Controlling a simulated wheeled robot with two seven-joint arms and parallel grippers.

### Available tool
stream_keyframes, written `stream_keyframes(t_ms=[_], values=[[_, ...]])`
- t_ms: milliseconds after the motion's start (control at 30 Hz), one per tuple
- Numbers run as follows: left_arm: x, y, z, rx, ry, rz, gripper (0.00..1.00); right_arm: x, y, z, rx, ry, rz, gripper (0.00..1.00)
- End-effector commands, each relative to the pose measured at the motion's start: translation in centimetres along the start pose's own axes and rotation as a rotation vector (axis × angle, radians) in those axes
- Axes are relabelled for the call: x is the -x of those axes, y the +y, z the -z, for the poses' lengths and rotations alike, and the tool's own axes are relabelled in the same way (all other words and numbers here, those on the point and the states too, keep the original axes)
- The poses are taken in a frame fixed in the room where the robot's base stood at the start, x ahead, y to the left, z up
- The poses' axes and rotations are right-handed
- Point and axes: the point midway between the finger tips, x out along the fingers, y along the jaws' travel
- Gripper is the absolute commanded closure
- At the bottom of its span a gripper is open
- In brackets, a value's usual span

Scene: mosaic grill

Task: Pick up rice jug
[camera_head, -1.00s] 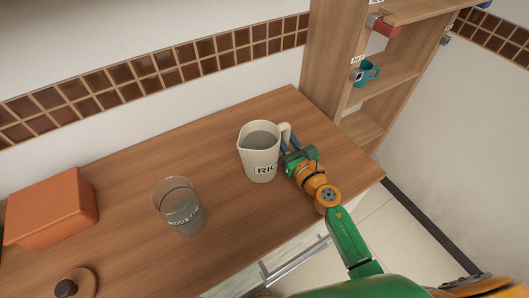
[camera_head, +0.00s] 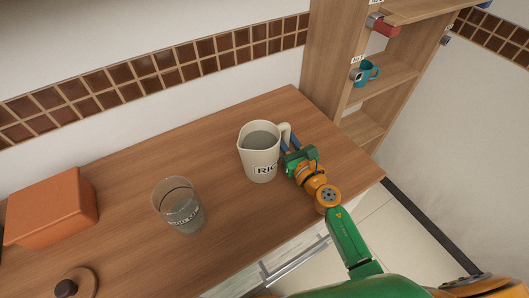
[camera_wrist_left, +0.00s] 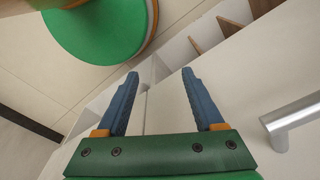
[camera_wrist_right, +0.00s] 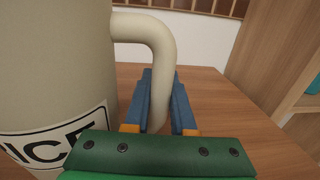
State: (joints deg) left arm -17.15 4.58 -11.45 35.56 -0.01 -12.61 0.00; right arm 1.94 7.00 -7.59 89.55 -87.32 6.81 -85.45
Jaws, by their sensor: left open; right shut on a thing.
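The rice jug (camera_head: 257,160) is a cream pitcher with a black-and-white label reading "RIC" in the head view. It stands upright on the wooden counter with grey contents inside. Its body (camera_wrist_right: 55,60) and curved handle (camera_wrist_right: 160,40) fill the left and middle of the right wrist view. My right gripper (camera_head: 291,143) is at the handle on the jug's right side, and its blue fingers (camera_wrist_right: 160,100) are shut on the handle. My left gripper (camera_wrist_left: 162,95) is open and empty in its wrist view, near a pale cabinet front; it is not visible in the head view.
A labelled glass (camera_head: 180,205) stands left of the jug on the counter (camera_head: 130,230). An orange box (camera_head: 50,208) and a round lid with a knob (camera_head: 75,285) lie further left. A wooden shelf (camera_head: 335,60) with a teal mug (camera_head: 366,73) stands at the right. A metal handle (camera_wrist_left: 293,118) shows in the left wrist view.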

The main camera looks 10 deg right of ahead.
Motion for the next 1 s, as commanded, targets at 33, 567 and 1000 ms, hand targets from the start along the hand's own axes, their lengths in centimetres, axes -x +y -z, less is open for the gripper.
stream_keyframes(t_ms=[33,567,1000], values=[[0.0,0.0,0.0,0.000,0.000,0.000,0.31,0.0,0.0,0.1,0.000,0.001,-0.001,1.00],[1.6,0.0,0.1,0.000,-0.001,0.000,0.31,0.0,0.1,-1.7,0.000,-0.001,-0.002,1.00],[10.5,-0.1,0.9,0.000,-0.002,0.000,0.31,6.8,2.4,-10.6,-0.003,0.003,-0.002,1.00]])
